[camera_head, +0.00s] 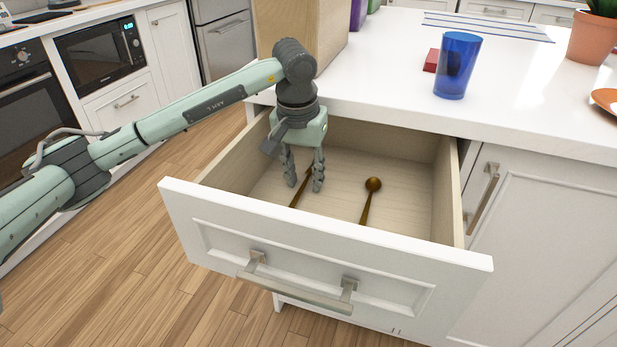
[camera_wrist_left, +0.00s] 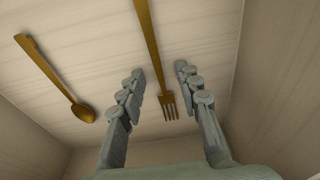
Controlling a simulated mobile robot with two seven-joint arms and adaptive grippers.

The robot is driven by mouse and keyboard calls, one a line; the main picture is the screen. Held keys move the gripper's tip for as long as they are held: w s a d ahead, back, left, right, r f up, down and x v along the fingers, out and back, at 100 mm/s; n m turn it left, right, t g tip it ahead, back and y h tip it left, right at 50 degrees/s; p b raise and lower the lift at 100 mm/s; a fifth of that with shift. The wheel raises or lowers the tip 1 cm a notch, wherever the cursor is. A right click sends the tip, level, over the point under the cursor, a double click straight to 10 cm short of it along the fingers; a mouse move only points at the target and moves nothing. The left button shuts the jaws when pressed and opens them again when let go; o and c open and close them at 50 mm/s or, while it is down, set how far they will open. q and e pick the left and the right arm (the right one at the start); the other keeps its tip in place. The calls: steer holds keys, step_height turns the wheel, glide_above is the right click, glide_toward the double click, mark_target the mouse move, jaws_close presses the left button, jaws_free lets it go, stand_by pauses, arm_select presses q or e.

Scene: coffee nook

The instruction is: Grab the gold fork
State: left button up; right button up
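The gold fork (camera_wrist_left: 149,35) lies on the drawer floor; its tines (camera_wrist_left: 168,106) show between the fingers in the left wrist view. In the head view the fork (camera_head: 297,199) is partly hidden by the fingers. My left gripper (camera_head: 305,189) points down into the open drawer above the fork. Its fingers are open on either side of the fork, with clear gaps to it in the wrist view (camera_wrist_left: 159,70). I cannot tell the exact height above it. My right gripper is out of view.
A gold spoon (camera_head: 373,186) lies in the same drawer, to the right of the fork. The drawer front (camera_head: 310,240) and side walls surround the gripper. The white countertop (camera_head: 400,95) above holds a blue cup (camera_head: 457,66) and a red block (camera_head: 431,60).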

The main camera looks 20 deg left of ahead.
arm_select(q)
steer(key=shift+f, duration=0.1)
jaws_close()
stand_by(0.3)
